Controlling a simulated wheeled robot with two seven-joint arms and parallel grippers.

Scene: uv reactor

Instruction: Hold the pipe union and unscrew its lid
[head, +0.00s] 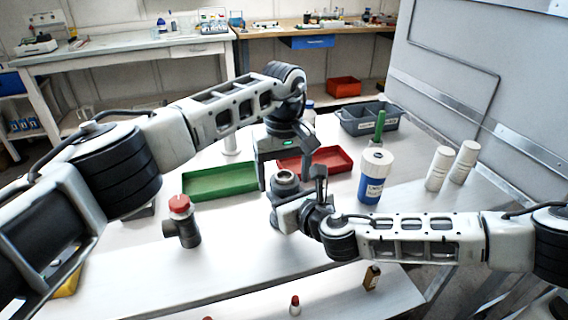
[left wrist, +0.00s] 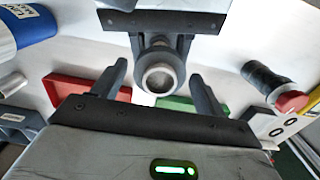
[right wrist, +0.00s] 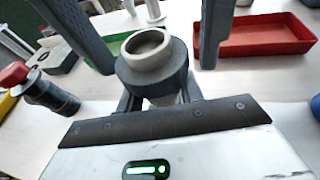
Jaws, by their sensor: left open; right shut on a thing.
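The pipe union (head: 284,188) is a dark grey round fitting with a paler open ring at the top, its likely lid (right wrist: 149,45). It stands roughly upright above the table in my right gripper (head: 283,212), which is shut on its lower part. The right wrist view shows the union's dark body (right wrist: 152,80). My left gripper (head: 288,172) comes from behind and above, open. In the left wrist view, its fingers (left wrist: 158,70) stand either side of the union with visible gaps. The union's lower end is largely hidden.
A dark pipe fitting with a red cap (head: 182,222) stands at left. A green tray (head: 220,182), a red tray (head: 335,158), a blue-white bottle (head: 373,178), a grey bin (head: 369,120) and two white cylinders (head: 440,168) surround the arms. The front left table is mostly clear.

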